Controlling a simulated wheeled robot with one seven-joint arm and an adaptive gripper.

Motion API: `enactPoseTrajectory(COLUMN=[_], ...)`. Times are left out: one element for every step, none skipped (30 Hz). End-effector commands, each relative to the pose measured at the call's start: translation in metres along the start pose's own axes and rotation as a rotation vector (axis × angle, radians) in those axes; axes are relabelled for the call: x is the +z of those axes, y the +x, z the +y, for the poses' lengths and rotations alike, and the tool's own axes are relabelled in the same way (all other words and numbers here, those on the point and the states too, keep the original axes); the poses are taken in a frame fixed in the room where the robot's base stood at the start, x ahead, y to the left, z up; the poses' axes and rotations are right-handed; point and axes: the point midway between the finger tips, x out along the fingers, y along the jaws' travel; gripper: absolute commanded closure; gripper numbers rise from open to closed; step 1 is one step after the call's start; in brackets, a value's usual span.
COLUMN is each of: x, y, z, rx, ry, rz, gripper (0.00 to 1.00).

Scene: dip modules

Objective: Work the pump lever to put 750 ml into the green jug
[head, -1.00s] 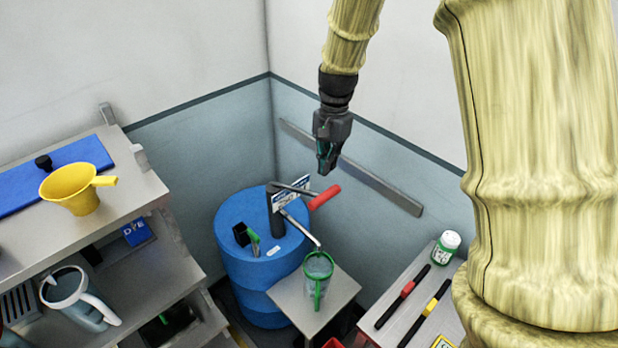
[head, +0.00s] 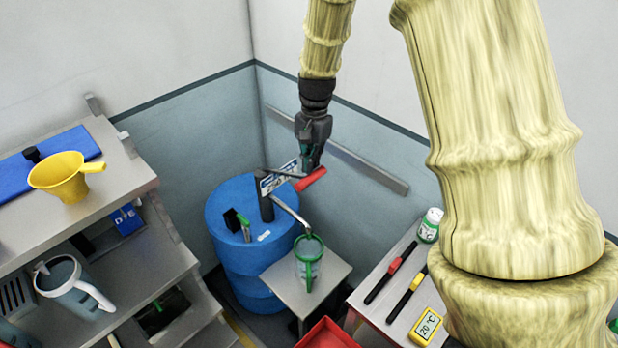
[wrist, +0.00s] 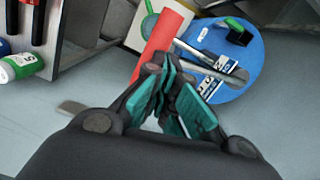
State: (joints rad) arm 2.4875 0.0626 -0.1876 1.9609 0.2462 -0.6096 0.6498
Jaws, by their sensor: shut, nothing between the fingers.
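The pump stands on top of a blue drum (head: 228,215), with its dark body (head: 266,207) and a spout (head: 290,212) pointing toward the green jug. The pump lever ends in a red grip (head: 311,179). The green jug (head: 308,262) stands upright on a small grey stand under the spout's end; its fill level is too small to read. My gripper (head: 307,166) is shut and empty, right at the lever's red grip. In the wrist view, the closed fingertips (wrist: 172,72) overlap the red grip (wrist: 160,45); I cannot tell whether they touch it.
A grey side table (head: 385,300) at right holds a red-banded and a yellow-banded tool, a white-and-green bottle (head: 430,225) and a yellow thermometer (head: 428,327). Shelves at left hold a yellow funnel (head: 66,177) and a grey-blue jug (head: 73,288). A red tray (head: 327,335) lies low in front.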

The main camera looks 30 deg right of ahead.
Motion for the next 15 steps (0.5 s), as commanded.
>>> enactPoseTrajectory(x=[0.000, 0.001, 0.002, 0.004, 0.005, 0.007, 0.009, 0.010, 0.011, 0.012, 0.013, 0.013, 0.012, 0.012, 0.011], y=[0.003, 0.005, 0.006, 0.006, 0.007, 0.007, 0.007, 0.007, 0.007, 0.007, 0.007, 0.008, 0.008, 0.008, 0.009], z=[0.001, 0.002, 0.005, 0.008, 0.011, 0.014, 0.017, 0.018, 0.021, 0.022, 0.023, 0.023, 0.023, 0.022, 0.020], rx=[0.000, -0.001, -0.004, -0.007, -0.009, -0.011, -0.014, -0.015, -0.017, -0.018, -0.019, -0.019, -0.019, -0.018, -0.016], ry=[0.001, 0.001, 0.002, 0.002, 0.002, 0.002, 0.002, 0.002, 0.002, 0.002, 0.002, 0.002, 0.002, 0.002, 0.002], rz=[-0.001, 0.000, 0.002, 0.004, 0.005, 0.006, 0.008, 0.009, 0.009, 0.009, 0.010, 0.011, 0.010, 0.010, 0.008], gripper=[1.00, 1.00, 1.00, 1.00, 1.00, 1.00, 1.00, 1.00, 1.00, 1.00, 1.00, 1.00, 1.00, 1.00, 1.00])
